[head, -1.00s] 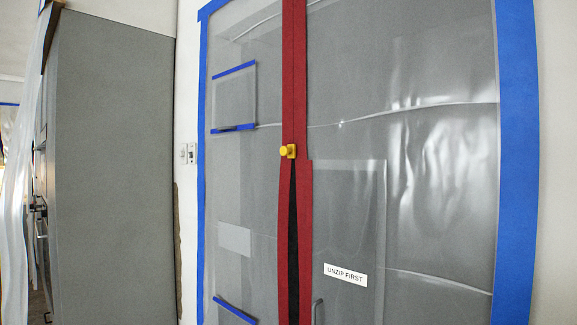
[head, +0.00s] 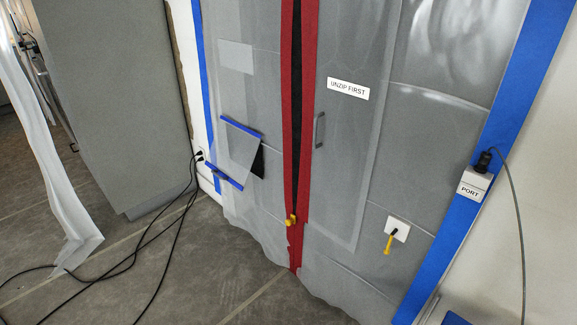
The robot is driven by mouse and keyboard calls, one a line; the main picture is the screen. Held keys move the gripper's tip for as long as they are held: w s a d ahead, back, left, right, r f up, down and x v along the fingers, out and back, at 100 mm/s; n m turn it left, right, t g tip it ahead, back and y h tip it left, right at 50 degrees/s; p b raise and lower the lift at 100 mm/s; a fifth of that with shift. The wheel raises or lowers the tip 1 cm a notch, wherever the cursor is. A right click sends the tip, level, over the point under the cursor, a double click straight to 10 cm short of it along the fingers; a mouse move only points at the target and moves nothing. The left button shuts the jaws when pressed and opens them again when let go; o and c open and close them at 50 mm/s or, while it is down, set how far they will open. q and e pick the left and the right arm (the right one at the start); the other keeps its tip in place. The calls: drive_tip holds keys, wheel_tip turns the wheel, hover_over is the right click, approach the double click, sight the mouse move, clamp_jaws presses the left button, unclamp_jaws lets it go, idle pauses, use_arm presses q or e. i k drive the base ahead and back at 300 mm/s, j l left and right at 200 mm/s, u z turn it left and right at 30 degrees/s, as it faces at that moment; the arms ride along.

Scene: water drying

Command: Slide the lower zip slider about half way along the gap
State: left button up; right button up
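The lower zip slider (head: 291,220) is a small yellow piece near the bottom of the red zip strip (head: 307,150), a little above the floor. Above it the zip is parted, and a narrow black gap (head: 296,110) runs up out of the top of the view. Below the slider the red edges lie together. The upper slider is out of view now. Neither of my grippers is in view.
Clear plastic sheeting with blue tape (head: 507,150) surrounds the zip. An "UNZIP FIRST" label (head: 348,89) and a grey handle (head: 319,130) are right of it. Black cables (head: 160,262) lie on the floor at left. A box marked PORT (head: 473,186) has a cable.

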sight(293, 218)
drive_tip(key=i+j, duration=0.2)
drive_tip(key=j, duration=0.15)
drive_tip(key=i+j+z, duration=0.15)
drive_tip(key=i+j, duration=0.25)
drive_tip(key=j, duration=0.3)
drive_tip(key=i+j+z, duration=0.15)
drive_tip(key=j, duration=0.2)
drive_tip(key=i, duration=0.05)
